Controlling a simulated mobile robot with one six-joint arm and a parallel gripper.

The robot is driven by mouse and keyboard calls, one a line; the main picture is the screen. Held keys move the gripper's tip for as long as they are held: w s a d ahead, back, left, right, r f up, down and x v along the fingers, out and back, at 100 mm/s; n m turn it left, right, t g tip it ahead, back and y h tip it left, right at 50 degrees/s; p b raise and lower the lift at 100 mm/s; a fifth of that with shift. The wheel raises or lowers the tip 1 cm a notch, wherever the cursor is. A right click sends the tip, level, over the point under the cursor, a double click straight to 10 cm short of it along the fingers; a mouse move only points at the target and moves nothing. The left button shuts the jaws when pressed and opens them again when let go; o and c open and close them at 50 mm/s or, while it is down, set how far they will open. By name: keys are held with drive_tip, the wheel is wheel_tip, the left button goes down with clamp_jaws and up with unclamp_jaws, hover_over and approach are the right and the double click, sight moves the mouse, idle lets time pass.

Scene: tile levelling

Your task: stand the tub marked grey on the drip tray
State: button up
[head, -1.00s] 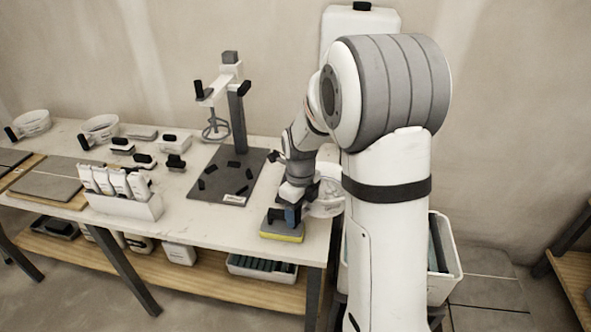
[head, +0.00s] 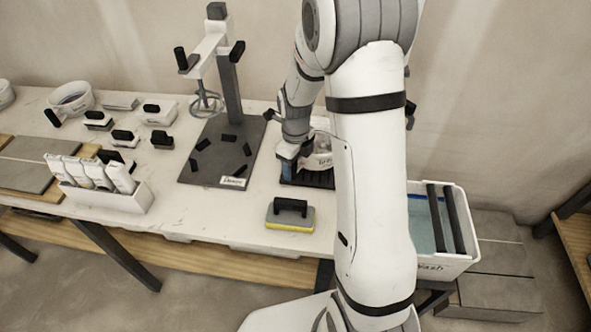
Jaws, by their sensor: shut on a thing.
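My gripper (head: 290,158) is at the right end of the bench, shut on the near-left side of a white tub (head: 318,158). The held part, probably a dark handle, is mostly covered by my fingers. The tub has dark lettering on its side, too small to read surely. My arm hides its right part. The dark ribbed drip tray (head: 318,181) lies on the bench directly under the tub, its right end hidden by my arm. The tub looks upright, at or just above the tray; I cannot tell whether it touches.
A yellow sponge float (head: 290,215) with a black handle lies in front of the tray. A mixing stand (head: 232,100) on a dark base plate is to the left. A wash bin (head: 432,232) stands right of my arm. Another white tub (head: 72,97) is at the far left.

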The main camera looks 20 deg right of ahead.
drive_tip(key=shift+a+f, duration=0.1)
drive_tip(key=shift+f, duration=2)
clamp_jaws()
drive_tip(key=o, duration=1.7)
unclamp_jaws()
drive_tip(key=shift+s, duration=0.1)
drive_tip(key=shift+c, duration=0.2)
drive_tip(key=shift+r, duration=0.1)
